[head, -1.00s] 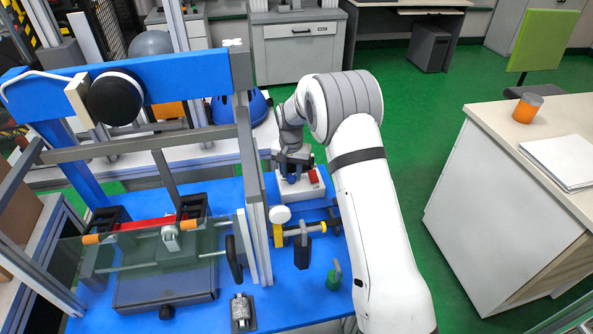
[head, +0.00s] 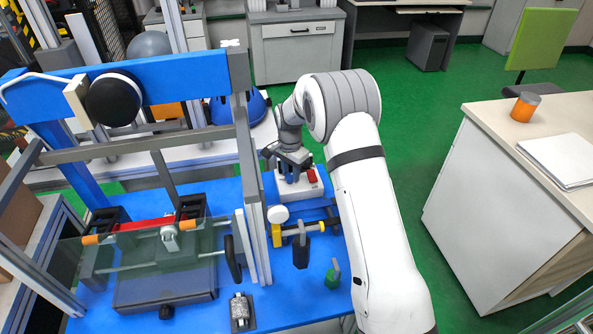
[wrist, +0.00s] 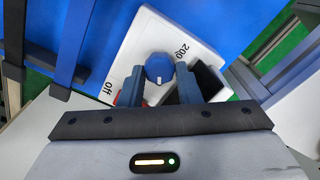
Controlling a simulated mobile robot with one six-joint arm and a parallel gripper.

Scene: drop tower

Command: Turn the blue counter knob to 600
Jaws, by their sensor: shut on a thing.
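The blue knob (wrist: 158,68) sits on a white counter box (wrist: 140,40), which also shows in the head view (head: 312,189). The printed labels "off" and "200" are readable beside the knob in the wrist view; no 600 label is visible. A small pale mark shows on the knob's near side. My gripper (wrist: 160,80) is shut on the knob, one finger on each side. In the head view my gripper (head: 291,176) hides most of the knob. A red part (head: 312,176) is on the box, to the right of the gripper.
A dark panel (wrist: 208,80) lies right of the knob on the box. The metal frame post (head: 250,190) stands close on the left. A yellow-and-black clamp (head: 300,236) and a round white part (head: 278,214) are in front of the box.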

